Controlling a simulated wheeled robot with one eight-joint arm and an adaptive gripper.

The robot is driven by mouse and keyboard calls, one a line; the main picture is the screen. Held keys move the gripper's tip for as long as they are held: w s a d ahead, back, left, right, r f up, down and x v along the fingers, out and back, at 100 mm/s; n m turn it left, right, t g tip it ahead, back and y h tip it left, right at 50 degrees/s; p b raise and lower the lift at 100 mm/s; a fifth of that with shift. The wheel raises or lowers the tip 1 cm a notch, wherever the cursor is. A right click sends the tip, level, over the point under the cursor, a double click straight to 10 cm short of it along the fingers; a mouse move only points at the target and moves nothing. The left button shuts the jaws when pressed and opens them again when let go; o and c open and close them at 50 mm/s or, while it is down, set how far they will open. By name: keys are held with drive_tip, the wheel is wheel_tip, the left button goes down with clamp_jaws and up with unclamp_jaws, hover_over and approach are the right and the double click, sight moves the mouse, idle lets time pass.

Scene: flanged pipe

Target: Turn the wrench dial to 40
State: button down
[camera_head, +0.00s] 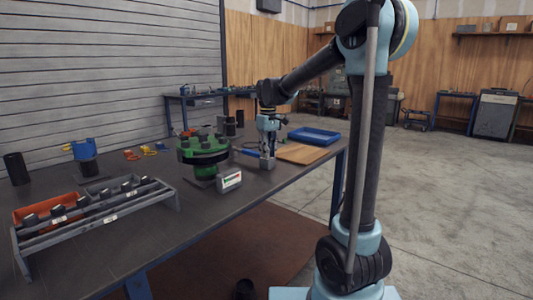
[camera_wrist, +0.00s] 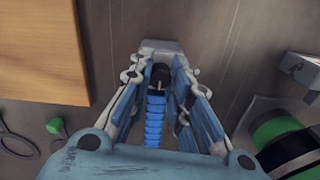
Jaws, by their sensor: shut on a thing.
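The torque wrench shows as a blue ribbed handle (camera_wrist: 155,120) with a dark end (camera_wrist: 160,76) between my fingers in the wrist view. In the head view a blue part of it (camera_head: 246,152) shows just left of my gripper (camera_head: 267,160), low over the table. My gripper (camera_wrist: 160,58) is shut on the wrench's dark end. The dial's numbers cannot be read in either view, and the rest of the wrench is hidden by my gripper.
A green flanged pipe (camera_head: 203,150) stands left of my gripper, with a small display box (camera_head: 229,181) in front. A wooden board (camera_head: 302,153) and a blue tray (camera_head: 314,135) lie to the right. A rack of dark parts (camera_head: 95,212) is at the front left.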

drive_tip(key=shift+m, duration=0.9)
drive_tip(key=c, duration=1.4)
unclamp_jaws()
drive_tip(key=shift+c, duration=0.2)
drive_tip(key=shift+r, duration=0.1)
wheel_tip(320, 180, up, 12)
